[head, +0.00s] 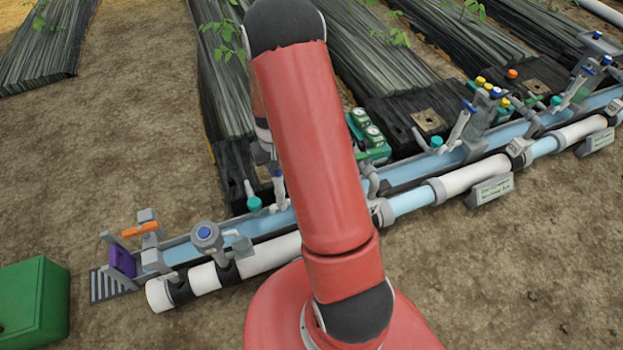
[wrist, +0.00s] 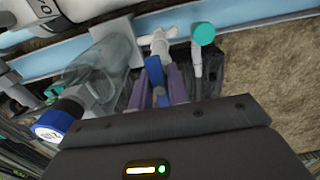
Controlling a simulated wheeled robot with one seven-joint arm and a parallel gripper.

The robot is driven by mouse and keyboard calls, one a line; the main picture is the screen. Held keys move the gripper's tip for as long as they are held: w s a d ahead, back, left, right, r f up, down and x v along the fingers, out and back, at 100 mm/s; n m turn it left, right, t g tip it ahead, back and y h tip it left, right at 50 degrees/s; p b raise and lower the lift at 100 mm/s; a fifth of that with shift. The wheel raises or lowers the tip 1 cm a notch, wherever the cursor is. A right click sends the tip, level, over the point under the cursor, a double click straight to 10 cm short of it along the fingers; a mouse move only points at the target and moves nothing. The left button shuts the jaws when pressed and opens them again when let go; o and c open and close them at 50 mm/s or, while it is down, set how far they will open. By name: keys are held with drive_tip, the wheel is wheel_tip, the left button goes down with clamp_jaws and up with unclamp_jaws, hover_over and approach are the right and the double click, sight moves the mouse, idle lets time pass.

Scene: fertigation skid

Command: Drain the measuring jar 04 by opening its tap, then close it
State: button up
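In the wrist view a clear measuring jar (wrist: 112,65) stands at the left of centre. A white tap (wrist: 160,45) with a blue lever (wrist: 156,80) is just right of it. I cannot read a number on the jar. My gripper (wrist: 158,82) has its two purple-grey fingers on either side of the blue lever. They look very near it, but I cannot tell whether they press on it. In the head view my red arm hides most of the gripper and the jar.
A teal-capped valve (wrist: 203,35) stands close right of the fingers, and a blue-and-white cap (wrist: 50,132) lies left. In the head view, pipes (head: 270,252) and a blue channel (head: 410,172) cross the ground. A green box (head: 35,300) is lower left. Bare soil is open.

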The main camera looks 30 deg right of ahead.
drive_tip(key=o, duration=0.4)
drive_tip(key=shift+o, duration=0.2)
wheel_tip(320, 180, up, 10)
drive_tip(key=p, duration=0.6)
drive_tip(key=shift+r+p, duration=0.1)
drive_tip(key=shift+p, duration=0.25)
